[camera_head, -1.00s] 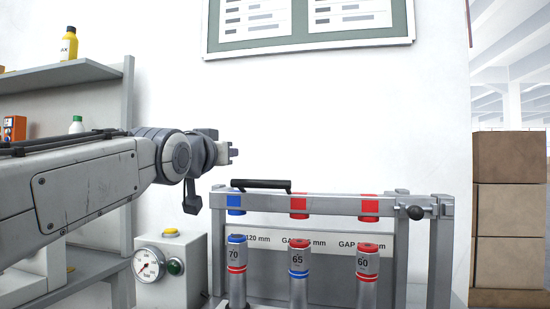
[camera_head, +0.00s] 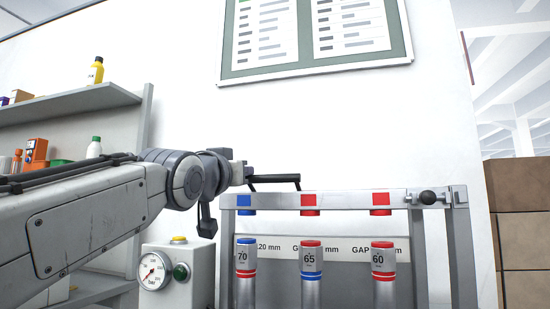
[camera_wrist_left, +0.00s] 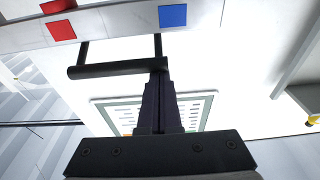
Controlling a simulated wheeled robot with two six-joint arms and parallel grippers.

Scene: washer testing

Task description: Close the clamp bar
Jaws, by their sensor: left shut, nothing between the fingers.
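The clamp bar (camera_head: 345,199) is a grey horizontal beam with one blue and two red pads, lying level across the frame above the cylinders. Its black handle (camera_head: 280,178) stands up on its left part. In the left wrist view the bar (camera_wrist_left: 110,27) crosses the top and the handle (camera_wrist_left: 112,70) hangs below it in the picture. My left gripper (camera_head: 246,173) is shut and empty, at the handle's left end. In the left wrist view its fingertips (camera_wrist_left: 158,76) overlap the handle's end; I cannot tell whether they touch. My right gripper is not in view.
Cylinders marked 70 (camera_head: 246,256), 65 (camera_head: 311,262) and 60 (camera_head: 383,260) stand beneath the bar, with gaps below the pads. A black ball knob (camera_head: 428,197) is at the right end. A gauge box (camera_head: 200,262) stands left.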

